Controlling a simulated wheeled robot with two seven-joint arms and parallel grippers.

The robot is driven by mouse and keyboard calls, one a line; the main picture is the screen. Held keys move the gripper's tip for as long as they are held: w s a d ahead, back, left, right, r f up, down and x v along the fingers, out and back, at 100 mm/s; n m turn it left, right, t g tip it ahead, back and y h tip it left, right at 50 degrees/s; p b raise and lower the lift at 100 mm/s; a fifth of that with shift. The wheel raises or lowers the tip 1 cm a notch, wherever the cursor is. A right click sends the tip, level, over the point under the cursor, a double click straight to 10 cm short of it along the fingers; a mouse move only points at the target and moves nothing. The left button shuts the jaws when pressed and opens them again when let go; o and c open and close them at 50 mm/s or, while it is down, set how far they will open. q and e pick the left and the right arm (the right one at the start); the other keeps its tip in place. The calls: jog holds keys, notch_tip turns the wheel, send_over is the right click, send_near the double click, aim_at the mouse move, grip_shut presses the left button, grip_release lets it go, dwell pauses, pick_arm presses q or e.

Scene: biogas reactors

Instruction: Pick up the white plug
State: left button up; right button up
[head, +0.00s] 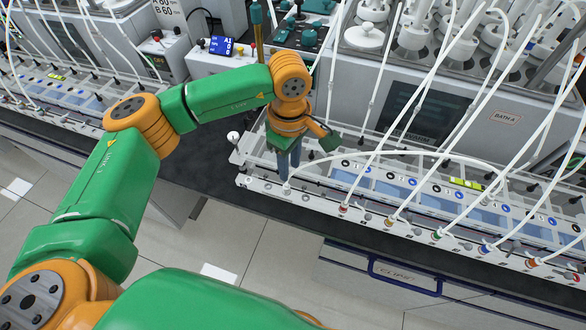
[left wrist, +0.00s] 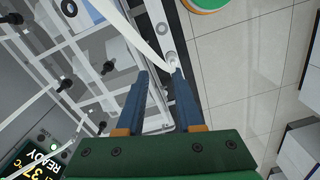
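My left gripper (head: 284,170) points down over the near left end of the clear-topped rack. In the left wrist view its two blue fingers (left wrist: 159,76) are apart, with nothing seen held between them. The white plug (head: 286,187), on the end of a white tube, sits at the rack's front rail beside the fingertips. In the left wrist view the plug (left wrist: 173,63) is just beyond the right finger's tip, which partly hides it. I cannot tell whether they touch. My right gripper is not in view.
Coloured plugs on white tubes, such as a red one (head: 344,208), line the rack's front rail (head: 410,233) to the right. White tubes arch over the rack. A grey water bath (head: 420,100) stands behind. A small white knob (head: 232,137) is left of my gripper.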

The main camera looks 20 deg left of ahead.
aim_at(286, 186)
pick_arm(q)
jog(key=s+f+p, duration=0.1)
jog(key=s+p, duration=0.1)
jog(key=shift+s+a+f+p, duration=0.1)
jog(key=shift+s+f+p, duration=0.2)
jog(key=shift+f, duration=0.05)
notch_tip(286, 186, down, 3)
jog(key=shift+s+r, duration=0.1)
jog(key=shift+w+f, duration=0.4)
jog(key=shift+w, duration=0.1)
jog(key=shift+c, duration=1)
grip_shut()
jog(key=shift+s+r, duration=0.15)
jog(key=shift+s, duration=0.05)
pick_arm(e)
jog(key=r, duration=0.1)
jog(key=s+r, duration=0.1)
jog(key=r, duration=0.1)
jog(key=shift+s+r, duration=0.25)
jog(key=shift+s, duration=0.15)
pick_arm(q)
jog(key=shift+w, duration=0.1)
